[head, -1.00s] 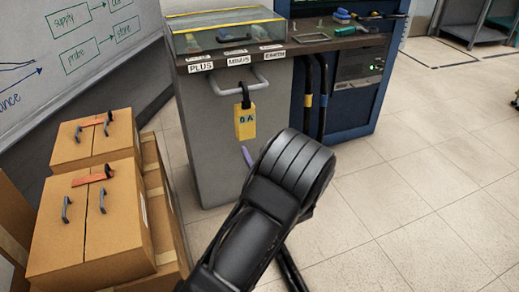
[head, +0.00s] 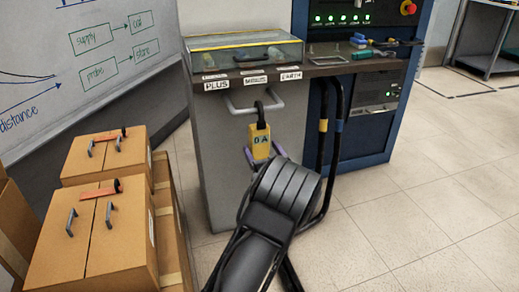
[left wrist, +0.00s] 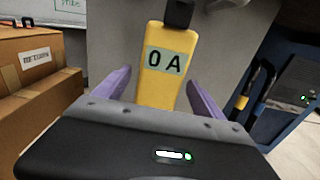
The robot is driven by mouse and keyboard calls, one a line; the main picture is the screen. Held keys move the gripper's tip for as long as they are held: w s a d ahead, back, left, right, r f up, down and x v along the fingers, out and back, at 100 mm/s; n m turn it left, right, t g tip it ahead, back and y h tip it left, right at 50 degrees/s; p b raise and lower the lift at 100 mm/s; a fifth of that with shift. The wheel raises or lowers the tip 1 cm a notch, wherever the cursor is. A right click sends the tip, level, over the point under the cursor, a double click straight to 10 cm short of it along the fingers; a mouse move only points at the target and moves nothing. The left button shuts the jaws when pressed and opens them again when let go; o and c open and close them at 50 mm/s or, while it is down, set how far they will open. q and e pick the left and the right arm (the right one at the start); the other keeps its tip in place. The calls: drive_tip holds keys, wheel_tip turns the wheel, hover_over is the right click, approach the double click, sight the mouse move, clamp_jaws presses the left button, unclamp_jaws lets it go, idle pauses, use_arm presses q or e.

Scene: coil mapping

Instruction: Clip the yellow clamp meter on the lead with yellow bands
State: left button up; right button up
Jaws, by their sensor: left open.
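The yellow clamp meter (head: 260,142) hangs by its black jaw from the grey handle (head: 240,104) on the front of the grey cabinet. In the left wrist view the meter (left wrist: 162,92), with its "0 A" label, stands between the two purple fingers of my left gripper (left wrist: 160,88). The gripper is open, with a finger on each side and a gap to the meter. In the head view my left gripper (head: 262,158) is partly hidden behind my wrist. The lead with yellow bands (head: 323,125) runs down right of the cabinet, beside a lead with a blue band (head: 338,126). My right gripper is not in view.
A bench top with a glass case (head: 245,54) and PLUS, MINUS and EARTH labels is above the handle. Cardboard boxes (head: 92,235) stand at the left. A blue rack (head: 385,110) is behind the leads. The floor at right is clear.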

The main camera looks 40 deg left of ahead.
sight(261, 139)
use_arm(q)
drive_tip(key=shift+x, duration=1.35)
drive_tip(key=shift+c, duration=0.4)
drive_tip(key=c, duration=1.6)
drive_tip(key=shift+o, duration=0.2)
drive_tip(key=shift+r+p, duration=1.15)
drive_tip(key=shift+r, duration=0.55)
drive_tip(key=shift+s+d, duration=0.1)
drive_tip(key=shift+p+v, duration=1.45)
drive_tip(key=shift+v, duration=2.15)
drive_tip(key=s+d+r+m+t+h, duration=0.1)
drive_tip(key=d+r+m+t+h, duration=0.1)
drive_tip(key=d, duration=0.7)
drive_tip(key=s+d+r+m+t+h, duration=0.2)
drive_tip(key=d+r+m+h, duration=0.1)
drive_tip(key=d, duration=0.6)
drive_tip(key=s+d+r+m+t+h, duration=0.1)
drive_tip(key=d+r+h, duration=0.3)
drive_tip(key=d, duration=0.5)
drive_tip(key=shift+s+d+m+t+h, duration=0.25)
drive_tip(key=shift+s+m+t+h, duration=0.05)
drive_tip(key=shift+m+t, duration=0.55)
